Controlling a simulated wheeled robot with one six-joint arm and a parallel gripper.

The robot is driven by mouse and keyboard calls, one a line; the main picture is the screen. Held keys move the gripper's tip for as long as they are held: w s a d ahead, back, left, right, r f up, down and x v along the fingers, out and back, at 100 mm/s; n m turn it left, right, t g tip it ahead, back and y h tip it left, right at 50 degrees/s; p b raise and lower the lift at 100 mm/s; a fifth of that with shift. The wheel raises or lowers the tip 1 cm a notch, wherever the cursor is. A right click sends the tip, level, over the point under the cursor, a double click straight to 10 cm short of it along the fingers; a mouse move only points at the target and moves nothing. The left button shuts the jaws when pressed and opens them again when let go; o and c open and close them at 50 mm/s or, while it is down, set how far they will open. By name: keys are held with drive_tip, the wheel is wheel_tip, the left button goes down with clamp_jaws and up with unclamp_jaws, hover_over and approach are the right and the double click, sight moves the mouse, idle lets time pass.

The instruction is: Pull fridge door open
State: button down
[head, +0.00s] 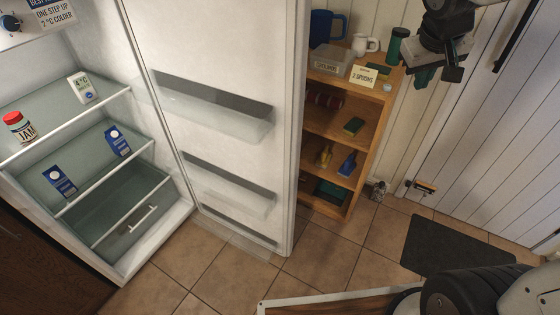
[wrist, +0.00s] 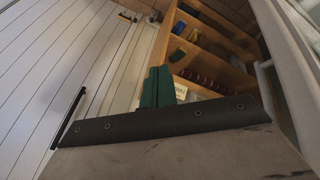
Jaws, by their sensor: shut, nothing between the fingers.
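The white fridge door (head: 225,60) stands wide open in the head view, its inner side with clear door bins facing me. The fridge interior (head: 90,150) is exposed at the left. My gripper (head: 425,76) is at the upper right, to the right of the door and apart from it, in front of the white plank wall. Its dark green fingers (wrist: 158,88) are together in the wrist view, with nothing between them. The door's outer side and handle are hidden in the head view. A pale edge (wrist: 285,75) at the wrist view's right may be the door.
A wooden shelf (head: 345,120) behind the door holds a blue mug (head: 325,28), a white mug (head: 364,44), a green canister (head: 396,44) and a sign. A dark mat (head: 452,250) lies on the tiled floor.

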drive_tip(key=s+a+f+g+y, duration=0.1)
drive_tip(key=s+a+g+y, duration=0.3)
drive_tip(key=s, duration=1.3)
drive_tip(key=n+t+h, duration=0.8)
drive_tip(key=n+t, duration=0.2)
drive_tip(key=n, duration=1.8)
approach(284, 181)
drive_tip(key=shift+n, duration=0.3)
drive_tip(key=x, duration=0.5)
drive_tip(key=shift+d+f, duration=0.2)
drive_tip(key=shift+f, duration=0.15)
drive_tip(key=shift+w+d, duration=0.25)
drive_tip(key=shift+w, duration=0.15)
